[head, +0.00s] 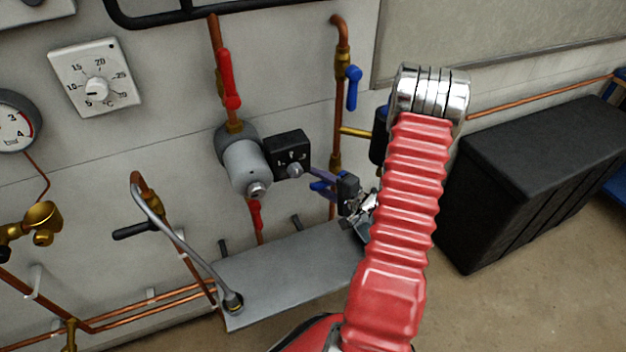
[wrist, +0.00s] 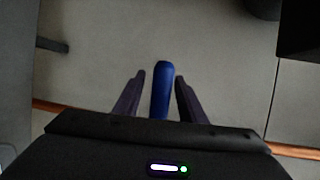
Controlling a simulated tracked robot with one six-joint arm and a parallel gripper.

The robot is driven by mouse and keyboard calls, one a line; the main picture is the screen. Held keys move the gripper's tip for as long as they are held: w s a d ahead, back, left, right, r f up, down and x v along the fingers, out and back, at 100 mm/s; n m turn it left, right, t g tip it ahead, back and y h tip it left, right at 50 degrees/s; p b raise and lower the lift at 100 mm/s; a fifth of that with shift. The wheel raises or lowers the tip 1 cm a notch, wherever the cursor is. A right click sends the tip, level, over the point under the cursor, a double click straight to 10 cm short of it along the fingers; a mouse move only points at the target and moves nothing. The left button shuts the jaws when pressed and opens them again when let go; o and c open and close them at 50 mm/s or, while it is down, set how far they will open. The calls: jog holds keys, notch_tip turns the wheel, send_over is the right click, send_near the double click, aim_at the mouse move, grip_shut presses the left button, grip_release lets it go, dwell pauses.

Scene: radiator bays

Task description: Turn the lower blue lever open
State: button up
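The lower blue lever (head: 325,188) is on the right-hand vertical copper pipe in the head view, largely hidden by my gripper. In the wrist view the blue lever (wrist: 161,90) stands between my two fingers, with a narrow gap on each side. My gripper (head: 318,178) reaches in from the right in the head view; in the wrist view its fingers (wrist: 160,95) are open around the lever. The upper blue lever (head: 353,87) hangs along the same pipe, higher up. The lower lever's valve body is mostly hidden.
A grey pump (head: 246,165) with a black control box (head: 288,154) sits just left of my gripper. Red levers (head: 228,80) are on the neighbouring pipe. A grey metal shelf (head: 290,285) lies below. A black chest (head: 530,175) stands at right, with bare floor in front.

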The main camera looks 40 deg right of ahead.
jog(key=shift+w+f, duration=0.1)
jog(key=shift+w, duration=0.6)
jog(key=shift+a, duration=0.1)
grip_shut()
